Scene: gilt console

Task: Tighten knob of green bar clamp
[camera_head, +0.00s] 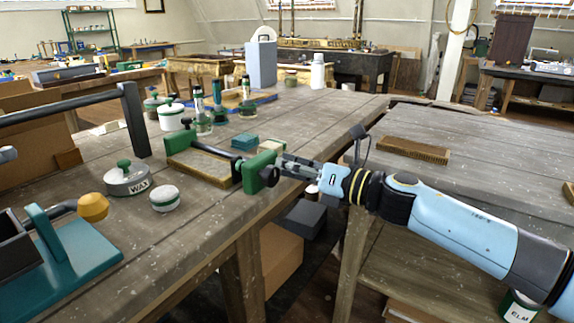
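The green bar clamp (258,171) lies on the left workbench near its right edge, with one green jaw at the back left and the other at the front right. A flat wooden piece (207,168) lies between the jaws. The clamp's black knob (268,176) sticks out from the near jaw toward the bench edge. My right gripper (284,165) comes in from the right, with its fingertips right beside the knob and partly overlapping it. I cannot tell whether the fingers touch it or how far apart they are. My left gripper is not in view.
A WAX tin (128,180), a small round tin (165,198) and a teal tool base (72,250) stand at the left. A dark angled bar (133,120) rises there. Jars (173,117) stand behind the clamp. A brush (413,151) lies on the right bench; a gap separates the benches.

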